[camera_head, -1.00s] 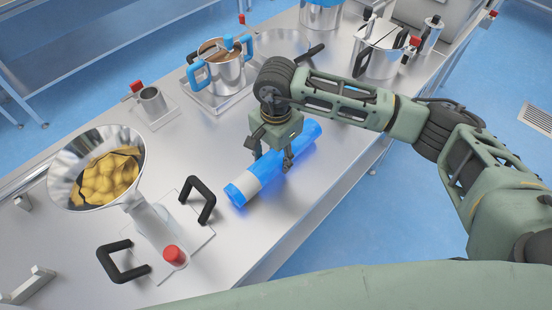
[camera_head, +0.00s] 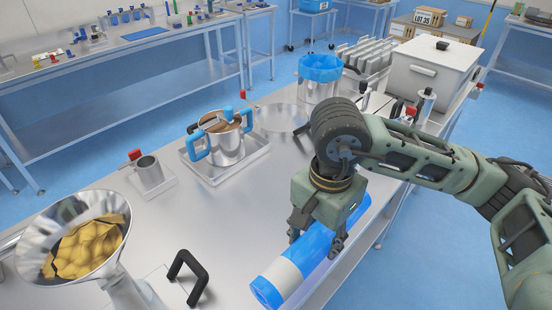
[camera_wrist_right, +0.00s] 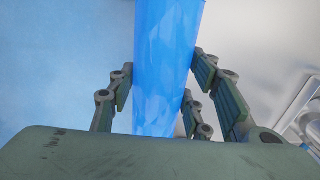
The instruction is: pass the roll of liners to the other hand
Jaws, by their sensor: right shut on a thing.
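The roll of liners (camera_head: 285,278) is a blue cylinder with a white band, in the lower middle of the head view. My right gripper (camera_head: 318,243) is shut on the roll from above, around its middle. The right wrist view shows the blue roll (camera_wrist_right: 168,70) between the fingers, with blue floor on one side and steel on the other. The roll is held near the front edge of the steel table; its height above the table is hard to tell. My left gripper is in neither current view.
A steel funnel (camera_head: 110,212) with yellow snacks stands at lower left on the table (camera_head: 215,235), by a black handle (camera_head: 187,273). A steel pot with blue handles (camera_head: 222,145), a small cup (camera_head: 149,170), a blue-lined pot (camera_head: 319,80) and a white box (camera_head: 432,75) stand further back.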

